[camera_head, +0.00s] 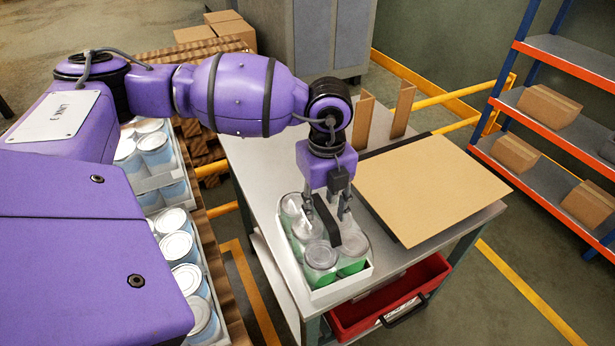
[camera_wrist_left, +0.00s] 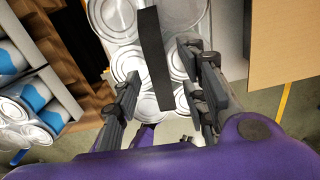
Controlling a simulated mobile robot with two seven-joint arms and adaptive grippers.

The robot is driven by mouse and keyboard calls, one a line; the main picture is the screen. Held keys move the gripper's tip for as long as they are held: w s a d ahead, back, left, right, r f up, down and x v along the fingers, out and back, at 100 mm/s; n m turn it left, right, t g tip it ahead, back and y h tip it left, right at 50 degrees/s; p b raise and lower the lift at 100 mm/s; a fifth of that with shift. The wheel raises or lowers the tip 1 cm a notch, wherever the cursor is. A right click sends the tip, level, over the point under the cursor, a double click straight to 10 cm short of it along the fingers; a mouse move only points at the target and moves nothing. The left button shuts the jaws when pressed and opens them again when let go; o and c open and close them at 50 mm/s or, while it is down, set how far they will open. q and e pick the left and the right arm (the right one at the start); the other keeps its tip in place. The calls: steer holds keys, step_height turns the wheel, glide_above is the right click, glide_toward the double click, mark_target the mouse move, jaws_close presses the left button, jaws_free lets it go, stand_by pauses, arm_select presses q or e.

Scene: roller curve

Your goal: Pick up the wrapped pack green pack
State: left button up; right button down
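The wrapped green pack (camera_head: 320,262) is a tray of several green cans with silver lids, standing on the near left part of the grey table (camera_head: 262,175). A black strap (camera_wrist_left: 152,60) runs across its top as a handle. My left gripper (camera_head: 330,208) points down over the pack. In the left wrist view its two fingers (camera_wrist_left: 160,88) stand apart on either side of the strap, with gaps between. The lids show behind the fingers. I cannot tell whether the fingertips touch the pack. My right gripper is in neither view.
A flat brown board (camera_head: 430,185) lies on the table right of the pack. A red crate (camera_head: 390,300) sits below the table. Blue-and-white can packs (camera_head: 180,245) stand on the left. A shelf with cartons (camera_head: 545,105) is at right.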

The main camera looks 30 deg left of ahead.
arm_select(q)
steer(key=shift+s+f, duration=0.1)
steer(key=shift+f, duration=0.95)
jaws_close()
steer(key=shift+r, duration=0.1)
steer(key=shift+r, duration=0.1)
